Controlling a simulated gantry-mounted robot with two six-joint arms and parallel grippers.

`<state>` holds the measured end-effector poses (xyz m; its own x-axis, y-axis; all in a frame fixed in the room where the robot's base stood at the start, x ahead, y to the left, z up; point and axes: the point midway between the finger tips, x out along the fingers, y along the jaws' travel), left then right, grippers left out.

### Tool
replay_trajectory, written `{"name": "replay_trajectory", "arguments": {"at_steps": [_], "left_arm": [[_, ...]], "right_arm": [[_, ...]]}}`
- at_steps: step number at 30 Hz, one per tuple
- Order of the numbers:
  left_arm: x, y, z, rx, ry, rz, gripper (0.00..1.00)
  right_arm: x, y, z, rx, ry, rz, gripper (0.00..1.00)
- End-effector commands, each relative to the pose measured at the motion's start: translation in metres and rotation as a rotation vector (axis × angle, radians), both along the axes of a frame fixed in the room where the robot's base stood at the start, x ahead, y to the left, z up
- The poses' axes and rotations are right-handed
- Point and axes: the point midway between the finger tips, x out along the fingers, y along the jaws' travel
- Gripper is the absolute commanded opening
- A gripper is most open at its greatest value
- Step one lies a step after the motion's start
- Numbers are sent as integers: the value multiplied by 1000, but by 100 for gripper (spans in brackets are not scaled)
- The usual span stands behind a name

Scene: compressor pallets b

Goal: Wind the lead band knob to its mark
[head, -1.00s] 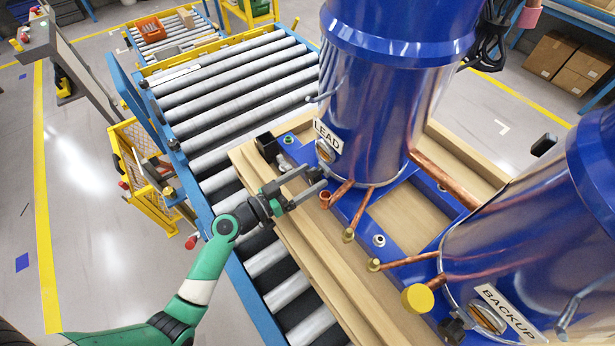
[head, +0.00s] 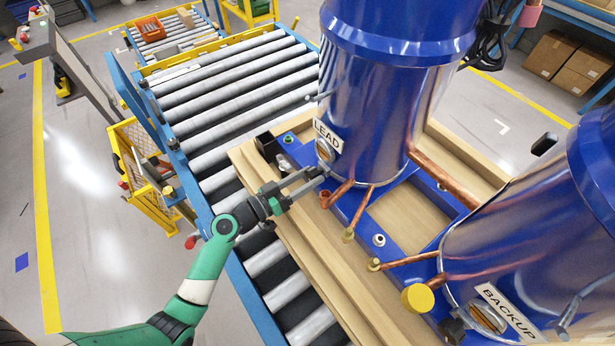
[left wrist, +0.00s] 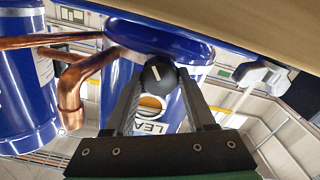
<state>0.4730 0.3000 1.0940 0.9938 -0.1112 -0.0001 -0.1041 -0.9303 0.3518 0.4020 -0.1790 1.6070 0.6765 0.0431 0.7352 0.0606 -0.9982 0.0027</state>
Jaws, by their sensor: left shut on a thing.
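The lead compressor (head: 375,110) is a tall blue cylinder with a LEAD label (head: 327,135) and a round sight window below it. My left gripper (head: 316,178) reaches its lower front from the left. In the left wrist view, the lead band knob (left wrist: 158,73) is black and round with a white pointer line, and sits between the two fingertips. My left gripper (left wrist: 158,90) is shut on it. The line is tilted slightly left of upright in that view. In the head view the fingers hide the knob. I cannot make out its mark. My right gripper is out of view.
The backup compressor (head: 540,240) stands at right, with a yellow cap (head: 417,298) before it. Copper pipes (head: 445,180) run close to my left gripper. The wooden pallet (head: 300,240) rests on the roller conveyor (head: 235,95).

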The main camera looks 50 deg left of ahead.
Motion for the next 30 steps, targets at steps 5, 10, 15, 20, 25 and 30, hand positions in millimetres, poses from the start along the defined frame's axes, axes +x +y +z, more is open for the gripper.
{"name": "replay_trajectory", "arguments": {"at_steps": [5,10,15,20,25,30], "left_arm": [[0,0,0,-120,13,0,0],[0,1,0,-273,30,0,0],[0,1,0,-434,48,0,0],[0,1,0,-585,65,0,0],[0,1,0,-747,83,0,0],[0,2,0,-907,102,0,0]], "right_arm": [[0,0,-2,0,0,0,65],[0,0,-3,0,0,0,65],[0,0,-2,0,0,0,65],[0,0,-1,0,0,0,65],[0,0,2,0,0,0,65],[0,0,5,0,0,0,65]]}}
